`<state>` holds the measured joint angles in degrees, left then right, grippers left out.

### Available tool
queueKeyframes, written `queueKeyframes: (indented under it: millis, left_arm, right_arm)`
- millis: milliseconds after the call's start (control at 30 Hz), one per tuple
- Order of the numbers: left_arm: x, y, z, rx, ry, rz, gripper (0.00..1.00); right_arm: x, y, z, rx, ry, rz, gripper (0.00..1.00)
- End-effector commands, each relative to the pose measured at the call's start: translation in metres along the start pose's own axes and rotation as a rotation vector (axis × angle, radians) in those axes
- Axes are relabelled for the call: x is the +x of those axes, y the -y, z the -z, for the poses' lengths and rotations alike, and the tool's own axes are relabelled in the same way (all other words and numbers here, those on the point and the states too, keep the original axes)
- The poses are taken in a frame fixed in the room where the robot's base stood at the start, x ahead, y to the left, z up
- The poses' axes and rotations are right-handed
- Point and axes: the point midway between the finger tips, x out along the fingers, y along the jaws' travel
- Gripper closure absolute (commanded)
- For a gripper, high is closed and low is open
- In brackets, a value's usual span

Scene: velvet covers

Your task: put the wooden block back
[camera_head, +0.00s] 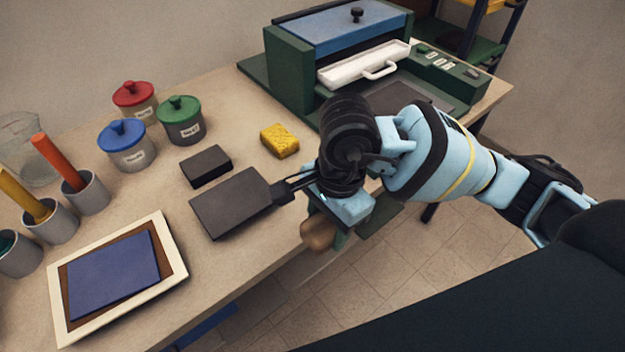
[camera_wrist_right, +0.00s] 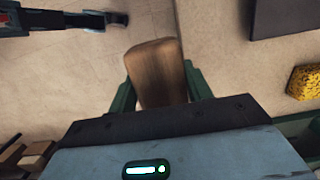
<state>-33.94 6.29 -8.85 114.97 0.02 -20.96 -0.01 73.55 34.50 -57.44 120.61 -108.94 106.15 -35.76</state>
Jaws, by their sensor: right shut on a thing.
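The wooden block (camera_head: 318,230) is brown with rounded edges. It shows below my right gripper (camera_head: 325,218), just off the front edge of the table, with floor beneath. In the right wrist view the block (camera_wrist_right: 157,75) sits between the two green fingers of my right gripper (camera_wrist_right: 160,95), which is shut on it. The block's lower end in that view is hidden by the gripper body. My left gripper is not in view.
On the table (camera_head: 228,100) are a dark plate (camera_head: 230,205) with a handle, a black block (camera_head: 206,166), a yellow sponge (camera_head: 280,141), lidded jars (camera_head: 127,146) and a framed blue sheet (camera_head: 112,275). A green press (camera_head: 290,75) stands behind.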

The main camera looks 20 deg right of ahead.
Motion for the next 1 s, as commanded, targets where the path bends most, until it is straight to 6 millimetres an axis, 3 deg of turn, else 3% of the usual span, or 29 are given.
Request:
queueKeyframes:
  millis: [700, 1000]
  left_arm:
    - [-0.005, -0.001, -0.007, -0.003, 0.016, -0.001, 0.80]
    - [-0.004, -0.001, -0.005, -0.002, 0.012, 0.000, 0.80]
  right_arm:
    - [0.003, 0.113, 0.065, 0.000, 0.000, 0.001, 0.72]
    - [0.004, 0.132, 0.076, -0.002, 0.001, 0.002, 0.72]
